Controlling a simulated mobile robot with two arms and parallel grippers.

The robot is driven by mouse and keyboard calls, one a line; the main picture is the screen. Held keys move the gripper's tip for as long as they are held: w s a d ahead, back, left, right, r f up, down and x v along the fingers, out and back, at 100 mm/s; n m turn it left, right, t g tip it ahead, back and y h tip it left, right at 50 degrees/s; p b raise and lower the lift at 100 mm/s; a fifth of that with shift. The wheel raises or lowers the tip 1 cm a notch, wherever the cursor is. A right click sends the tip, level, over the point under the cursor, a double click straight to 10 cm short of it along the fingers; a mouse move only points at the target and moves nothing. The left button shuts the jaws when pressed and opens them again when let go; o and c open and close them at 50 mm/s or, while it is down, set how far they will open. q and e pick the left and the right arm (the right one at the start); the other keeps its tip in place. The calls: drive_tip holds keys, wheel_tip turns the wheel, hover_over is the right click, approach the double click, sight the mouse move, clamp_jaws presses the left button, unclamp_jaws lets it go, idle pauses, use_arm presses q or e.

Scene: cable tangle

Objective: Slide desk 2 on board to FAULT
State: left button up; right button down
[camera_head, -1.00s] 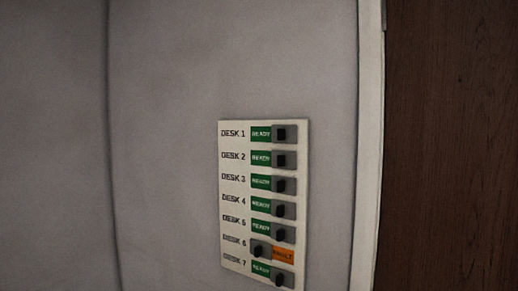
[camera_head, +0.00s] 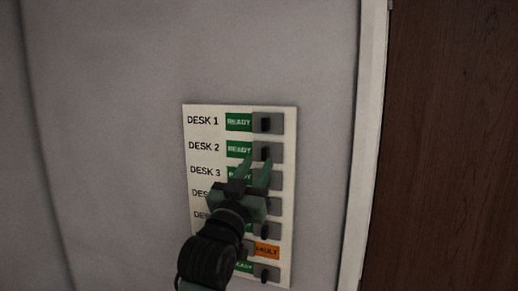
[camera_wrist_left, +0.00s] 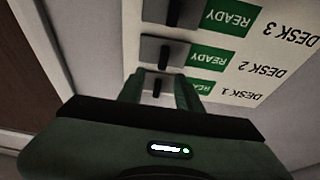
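The white board (camera_head: 205,106) hangs on the wall with rows of sliders. In the desk 2 row, the green READY label (camera_head: 238,149) shows and the dark knob (camera_head: 266,153) sits on its grey slider plate at the right. My left gripper (camera_head: 256,162) is in front of the board, its green fingers apart and empty, the tips just below the desk 2 knob in the head view. In the upside-down left wrist view, the desk 2 knob (camera_wrist_left: 165,54) shows beyond the open fingers, with the desk 1 knob (camera_wrist_left: 157,88) between them. Contact cannot be told.
The desk 1 knob (camera_head: 266,124) is close above, also at READY. The desk 6 row shows an orange FAULT label (camera_head: 267,252). My arm hides parts of rows 3 to 6. A white frame edge (camera_head: 364,150) and brown wood panel (camera_head: 450,150) lie right.

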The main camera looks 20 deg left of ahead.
sight(263, 152)
use_arm(q)
drive_tip(key=p+x, duration=0.1)
drive_tip(key=x, duration=0.3)
drive_tip(key=shift+w+a, duration=0.1)
drive_tip(key=shift+w+a+p, duration=0.1)
drive_tip(key=shift+w+p, duration=0.2)
drive_tip(key=shift+w, duration=0.1)
drive_tip(key=shift+r, duration=0.1)
clamp_jaws()
idle(0.9)
